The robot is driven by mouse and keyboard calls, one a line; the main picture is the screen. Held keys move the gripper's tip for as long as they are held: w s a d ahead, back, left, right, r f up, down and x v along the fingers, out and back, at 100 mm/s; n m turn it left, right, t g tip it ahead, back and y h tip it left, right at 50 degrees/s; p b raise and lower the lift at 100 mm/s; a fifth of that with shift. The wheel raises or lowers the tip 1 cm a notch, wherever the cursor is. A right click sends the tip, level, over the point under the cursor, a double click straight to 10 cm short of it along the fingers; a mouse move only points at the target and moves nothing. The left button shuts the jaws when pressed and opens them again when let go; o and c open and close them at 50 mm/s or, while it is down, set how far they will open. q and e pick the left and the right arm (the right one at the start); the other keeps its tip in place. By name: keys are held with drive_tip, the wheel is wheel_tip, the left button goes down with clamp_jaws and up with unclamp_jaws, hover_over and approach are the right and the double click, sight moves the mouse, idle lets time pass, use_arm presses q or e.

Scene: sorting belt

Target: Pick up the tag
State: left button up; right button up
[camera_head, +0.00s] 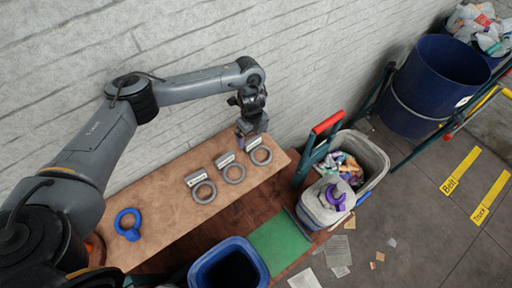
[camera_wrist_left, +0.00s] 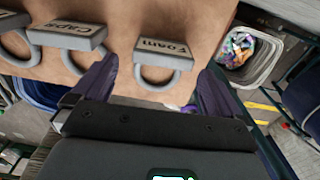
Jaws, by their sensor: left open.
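Three grey tags, each a ring with a pale label plate, lie in a row on the tan board (camera_head: 150,205). The rightmost, the FOAM tag (camera_head: 262,156), also shows in the left wrist view (camera_wrist_left: 163,53) with its plate facing the camera. The middle tag (camera_head: 234,173) reads CAPS in the left wrist view (camera_wrist_left: 70,36). The left tag (camera_head: 203,191) has a label too small to read. My left gripper (camera_head: 251,132) is open over the FOAM tag. In the wrist view its purple fingers (camera_wrist_left: 153,82) stand on either side of it, with nothing held. My right gripper is out of view.
A blue ring-shaped piece (camera_head: 127,226) lies at the board's left. A blue bin (camera_head: 228,262) and green mat (camera_head: 279,243) are in front. A grey bin (camera_head: 376,157) of scraps stands right, with a red-handled frame (camera_head: 328,122) beside it. A white wall is close behind the board.

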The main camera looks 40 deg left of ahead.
sight(253, 140)
use_arm(q)
drive_tip(key=shift+w+d+f+p, duration=0.1)
drive_tip(key=shift+f+p, duration=0.2)
drive_tip(key=shift+f, duration=1.35)
drive_tip(key=shift+w+f+p, duration=0.1)
drive_tip(key=shift+f+p, duration=0.15)
drive_tip(key=shift+f, duration=1.4)
drive_tip(key=c, duration=0.8)
